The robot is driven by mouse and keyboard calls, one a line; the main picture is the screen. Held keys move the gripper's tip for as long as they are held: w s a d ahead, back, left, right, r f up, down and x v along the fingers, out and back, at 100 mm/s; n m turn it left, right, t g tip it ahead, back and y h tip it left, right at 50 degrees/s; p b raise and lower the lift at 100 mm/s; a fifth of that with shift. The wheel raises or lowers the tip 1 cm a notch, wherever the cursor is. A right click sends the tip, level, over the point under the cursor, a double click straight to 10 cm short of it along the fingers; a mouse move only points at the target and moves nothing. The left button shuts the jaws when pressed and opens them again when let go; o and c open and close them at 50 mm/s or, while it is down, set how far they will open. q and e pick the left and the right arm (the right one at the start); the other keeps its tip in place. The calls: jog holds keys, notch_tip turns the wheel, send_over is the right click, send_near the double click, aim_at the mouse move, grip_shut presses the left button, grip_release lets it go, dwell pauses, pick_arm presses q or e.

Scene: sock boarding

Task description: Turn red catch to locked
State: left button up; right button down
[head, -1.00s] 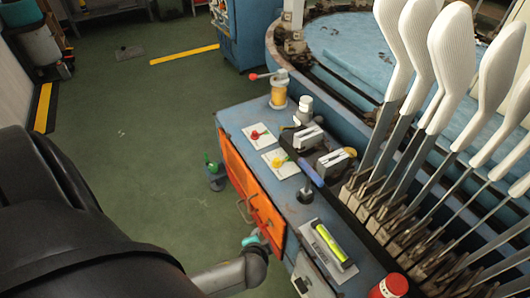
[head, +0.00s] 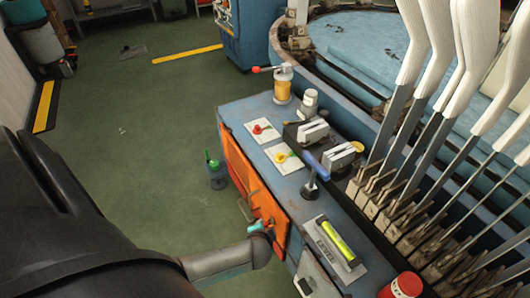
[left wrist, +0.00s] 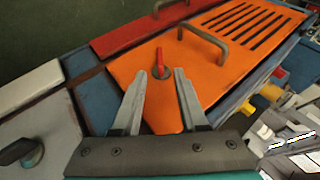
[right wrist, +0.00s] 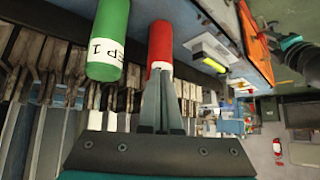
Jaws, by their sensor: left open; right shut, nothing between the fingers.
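The red catch (left wrist: 160,62) sits on the orange door panel (left wrist: 205,65) of the blue bench. In the left wrist view its lever points up the picture, away from my wrist. My left gripper (left wrist: 161,72) is open, its fingertips on either side of the catch's base; I cannot tell whether they touch it. In the head view my left gripper (head: 258,226) is at the near end of the orange door (head: 243,178), small and partly hidden. My right gripper (right wrist: 160,72) is shut and empty, overlapping a red cylinder (right wrist: 160,42) in its view.
The bench top (head: 255,108) carries cards with red and yellow knobs, a yellow-green vial (head: 334,238) and a red-capped container (head: 401,286). Tall white sock forms (head: 467,60) stand at right. Green floor is open at left.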

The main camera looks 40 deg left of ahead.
aim_at(265, 224)
pick_arm(q)
jog(key=shift+b+x, duration=1.65)
jog(key=shift+x, duration=0.7)
jog(key=shift+w+a+f+b, duration=0.1)
jog(key=shift+w+f+b, duration=0.15)
jog(key=shift+f+b, duration=0.1)
pick_arm(e)
jog(key=w+a+r+t+y, duration=0.1)
jog(key=a+r+t+y, duration=0.1)
jog(key=a+t, duration=0.4)
jog(key=shift+w+a+r+m+t+y, duration=0.15)
jog(key=shift+a+r+m+t+y, duration=0.2)
jog(key=shift+t+y, duration=0.35)
jog(key=shift+r, duration=0.1)
pick_arm(q)
grip_shut()
